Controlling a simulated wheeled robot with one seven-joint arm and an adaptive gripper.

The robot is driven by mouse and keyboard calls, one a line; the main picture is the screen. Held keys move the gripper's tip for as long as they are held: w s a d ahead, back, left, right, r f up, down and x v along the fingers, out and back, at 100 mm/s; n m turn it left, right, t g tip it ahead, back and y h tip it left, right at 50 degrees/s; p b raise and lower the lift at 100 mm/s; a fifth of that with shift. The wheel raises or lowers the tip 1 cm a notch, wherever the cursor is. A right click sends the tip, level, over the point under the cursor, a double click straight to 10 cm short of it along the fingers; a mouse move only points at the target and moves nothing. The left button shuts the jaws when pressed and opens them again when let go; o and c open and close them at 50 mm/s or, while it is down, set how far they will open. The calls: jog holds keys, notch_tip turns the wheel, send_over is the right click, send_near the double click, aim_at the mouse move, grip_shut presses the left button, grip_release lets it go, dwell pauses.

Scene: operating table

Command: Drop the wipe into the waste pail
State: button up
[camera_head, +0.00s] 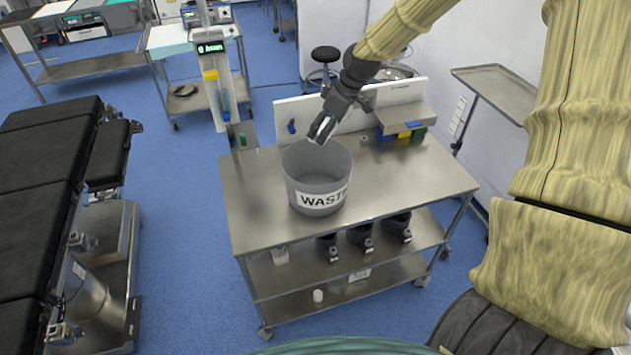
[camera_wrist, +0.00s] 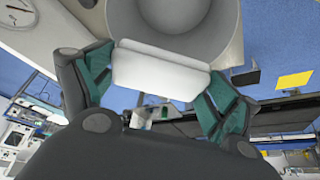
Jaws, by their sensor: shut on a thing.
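The waste pail (camera_head: 318,200), a grey open bucket with a "WASTE" label, stands upright on the steel cart's top. My gripper (camera_head: 322,130) is above the pail's back rim in the head view, pointing down toward its opening. In the wrist view my gripper (camera_wrist: 158,75) is shut on the white wipe (camera_wrist: 160,72), a folded pad held between its two green-lined fingers. The wipe also shows as a small white patch in the head view (camera_head: 323,130). Behind the wipe in the wrist view is the grey pail (camera_wrist: 205,30). The pail's bottom is mostly hidden in the head view.
The steel cart (camera_head: 400,185) has clear top space around the pail. A white back panel (camera_head: 297,112) and a box with coloured packs (camera_head: 405,120) stand at its rear. Dark containers (camera_head: 361,236) are on the shelf below. A black operating table (camera_head: 40,190) is at left.

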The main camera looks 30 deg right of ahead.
jog(key=shift+f+b, duration=1.7)
jog(key=shift+f, duration=0.9)
jog(key=shift+d, duration=0.1)
jog(key=o, duration=0.8)
jog(key=shift+c, duration=0.2)
jog(key=shift+r, duration=0.15)
jog(key=v, duration=1.1)
jog(key=shift+r, duration=0.35)
jog(key=shift+s+d, duration=0.1)
